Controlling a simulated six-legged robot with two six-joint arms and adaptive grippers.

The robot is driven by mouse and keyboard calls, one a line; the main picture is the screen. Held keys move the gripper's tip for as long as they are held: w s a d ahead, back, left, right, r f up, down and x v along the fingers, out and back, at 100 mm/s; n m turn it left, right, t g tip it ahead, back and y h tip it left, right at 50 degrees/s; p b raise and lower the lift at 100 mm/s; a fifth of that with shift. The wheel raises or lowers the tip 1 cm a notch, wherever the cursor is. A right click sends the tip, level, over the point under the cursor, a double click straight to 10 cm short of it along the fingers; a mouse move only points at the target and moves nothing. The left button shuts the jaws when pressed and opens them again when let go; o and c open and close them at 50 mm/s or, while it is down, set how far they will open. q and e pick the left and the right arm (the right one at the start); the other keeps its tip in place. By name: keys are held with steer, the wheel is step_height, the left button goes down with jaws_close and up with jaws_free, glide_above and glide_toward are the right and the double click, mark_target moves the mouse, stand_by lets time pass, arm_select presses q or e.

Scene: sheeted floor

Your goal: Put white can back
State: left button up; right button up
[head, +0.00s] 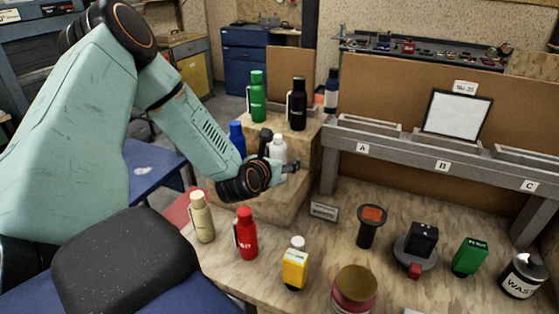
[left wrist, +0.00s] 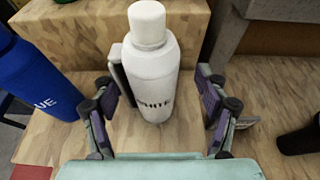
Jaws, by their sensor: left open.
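The white can (head: 278,149), a bottle-like can with a cap and a dark side handle, stands upright on a wooden step in the head view. In the left wrist view the white can (left wrist: 152,75) stands upright ahead, with part of its lettering visible. My left gripper (head: 280,160) is at the can, and its arm hides part of the area. In the left wrist view my left gripper (left wrist: 160,105) is open, with one finger on each side of the can's lower body. Gaps show between the fingers and the can. My right gripper is not in view.
A blue can (left wrist: 38,75) stands close on the left. Green (head: 258,97) and black (head: 298,104) cans stand on the higher step. Beige (head: 202,217) and red (head: 246,233) cans and a yellow bottle (head: 295,268) stand lower in front. A grey shelf (head: 440,160) is at right.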

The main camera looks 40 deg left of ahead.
arm_select(q)
steer(key=shift+a+f, duration=0.2)
steer(key=shift+a, duration=0.15)
steer(key=shift+s+a, duration=0.15)
steer(key=shift+s, duration=0.05)
steer(key=shift+s+r, duration=0.15)
steer(key=shift+s, duration=0.2)
steer(key=s+d, duration=0.1)
steer(key=s+d+r+p, duration=0.1)
steer(key=shift+s+r, duration=0.3)
steer(key=p+v, duration=0.5)
steer(key=v, duration=0.2)
steer(key=shift+s, duration=0.5)
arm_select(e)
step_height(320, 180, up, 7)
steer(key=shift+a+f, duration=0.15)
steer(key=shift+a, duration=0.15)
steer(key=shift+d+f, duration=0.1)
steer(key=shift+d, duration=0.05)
